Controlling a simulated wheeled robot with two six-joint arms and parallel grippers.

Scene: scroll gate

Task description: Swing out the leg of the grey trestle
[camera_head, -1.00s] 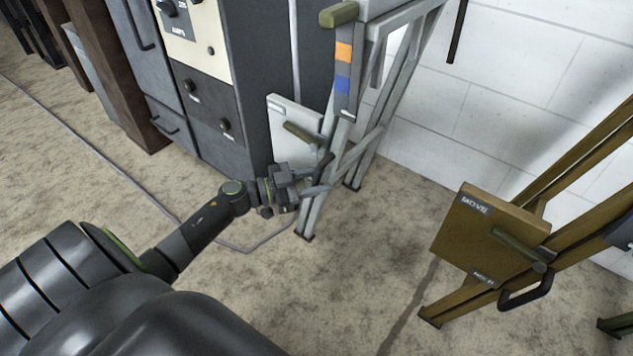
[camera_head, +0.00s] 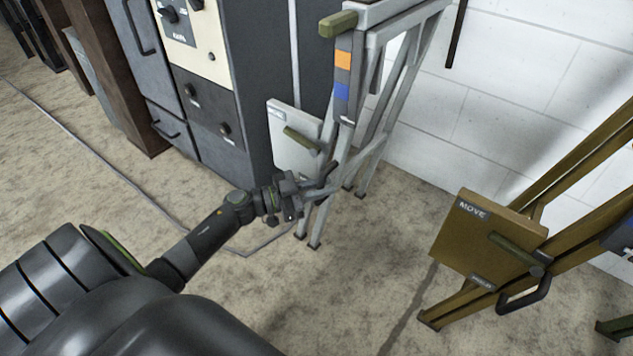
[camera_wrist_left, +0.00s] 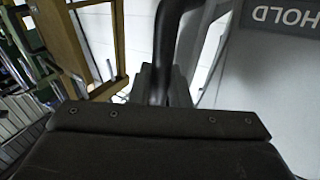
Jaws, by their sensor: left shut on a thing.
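The grey trestle (camera_head: 372,78) stands against the white wall in the head view. Its front leg (camera_head: 321,222) stands slightly apart from the frame leg beside it, with two feet showing on the floor. A dark bent handle (camera_head: 327,173) sits low on the trestle; it also shows in the left wrist view (camera_wrist_left: 166,45). My left gripper (camera_head: 312,190) is shut on this handle; its fingertips are partly hidden. A light grey panel (camera_head: 283,122) with an olive bar is on the trestle's left side. My right gripper is out of view.
A brown trestle (camera_head: 480,235) with a panel marked MOVE stands at the right. A dark cabinet (camera_head: 250,70) stands close behind the grey trestle at left. A cable (camera_head: 95,150) runs along the floor. The floor between the trestles is clear.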

